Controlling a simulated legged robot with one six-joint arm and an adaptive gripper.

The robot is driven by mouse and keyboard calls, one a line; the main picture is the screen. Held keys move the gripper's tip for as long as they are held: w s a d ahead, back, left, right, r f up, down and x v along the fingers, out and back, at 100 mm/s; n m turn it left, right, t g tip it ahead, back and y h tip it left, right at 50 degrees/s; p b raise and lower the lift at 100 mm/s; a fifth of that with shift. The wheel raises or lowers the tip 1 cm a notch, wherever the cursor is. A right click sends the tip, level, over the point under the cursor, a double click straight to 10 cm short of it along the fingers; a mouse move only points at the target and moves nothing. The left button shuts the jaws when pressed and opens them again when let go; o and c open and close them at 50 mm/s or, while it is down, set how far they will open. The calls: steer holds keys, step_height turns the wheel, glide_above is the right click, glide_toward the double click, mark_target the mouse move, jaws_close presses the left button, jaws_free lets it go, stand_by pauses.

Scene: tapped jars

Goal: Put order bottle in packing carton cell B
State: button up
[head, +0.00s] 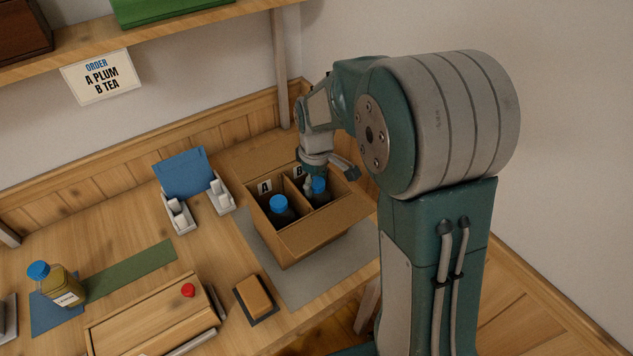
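The packing carton (308,238) stands open, with a divider between cells tagged A (265,187) and B (299,171). A dark bottle with a blue cap (278,203) stands in cell A. Another blue-capped bottle (320,187) is in cell B; its lower body is hidden by the carton walls. My gripper (327,178) is just above and behind that bottle, at cell B. Its fingers look spread, one reaching out to the right, clear of the cap. Contact of the other finger with the bottle cannot be told. The order card (100,77) reads A PLUM, B TEA.
A blue-capped bottle of yellowish liquid (62,285) stands on a blue mat at left. A wooden box with a red knob (150,318), a small brown block (255,297) and a white holder with a blue panel (184,175) are on the bench. A shelf (170,30) overhangs the back.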

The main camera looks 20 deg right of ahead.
steer(key=shift+a, duration=0.2)
steer(key=shift+r, duration=0.25)
step_height(320, 180, up, 11)
steer(key=s+r+m+t, duration=0.2)
steer(key=s+m, duration=0.2)
steer(key=s, duration=0.7)
steer(key=s+r+m+t, duration=0.2)
steer(key=s+m+t, duration=0.1)
steer(key=s, duration=0.8)
steer(key=shift+d+m+t, duration=0.3)
steer(key=shift+m, duration=0.3)
steer(key=shift+r, duration=0.1)
